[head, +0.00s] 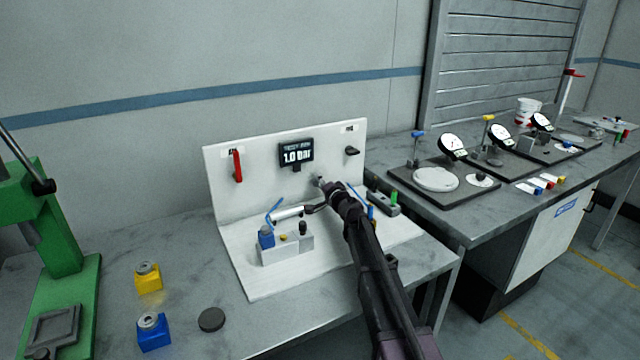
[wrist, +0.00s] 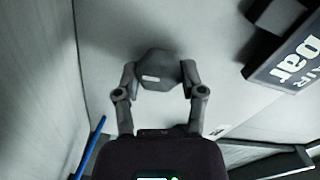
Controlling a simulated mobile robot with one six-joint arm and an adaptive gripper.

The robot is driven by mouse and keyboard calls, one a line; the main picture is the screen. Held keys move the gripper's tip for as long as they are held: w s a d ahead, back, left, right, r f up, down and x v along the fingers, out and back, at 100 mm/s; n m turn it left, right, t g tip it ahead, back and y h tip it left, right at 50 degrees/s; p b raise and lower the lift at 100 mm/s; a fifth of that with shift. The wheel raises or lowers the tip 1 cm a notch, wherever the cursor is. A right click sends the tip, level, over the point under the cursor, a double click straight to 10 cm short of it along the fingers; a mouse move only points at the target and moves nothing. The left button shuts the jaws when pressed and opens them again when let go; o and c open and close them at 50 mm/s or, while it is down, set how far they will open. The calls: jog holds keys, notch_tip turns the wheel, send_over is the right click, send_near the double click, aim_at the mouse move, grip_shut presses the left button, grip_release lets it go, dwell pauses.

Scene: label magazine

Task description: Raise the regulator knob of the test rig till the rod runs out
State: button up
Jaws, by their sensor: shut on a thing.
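The test rig is a white upright panel (head: 225,165) on a white base. Its dark display (head: 296,153) reads 1.0 bar; the display also shows at the right of the wrist view (wrist: 285,65). My gripper (head: 322,184) reaches to the panel below the display. In the wrist view my gripper (wrist: 159,76) has its fingers on both sides of a dark, faceted regulator knob (wrist: 160,68) and is shut on it. In the head view the gripper mostly hides the knob. A pale cylinder (head: 289,213) lies over the base; whether its rod is out I cannot tell.
A red lever (head: 238,166) and a black handle (head: 352,151) sit on the panel. A white block (head: 285,250) with a blue part stands on the base. Yellow (head: 148,280) and blue (head: 153,335) blocks and a dark disc (head: 211,319) lie in front. A green press (head: 65,230) stands left.

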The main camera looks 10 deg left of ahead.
jog(key=shift+w, duration=0.1)
jog(key=o, duration=1.1)
jog(key=shift+o, duration=0.2)
jog(key=v, duration=1.2)
dwell(0.9)
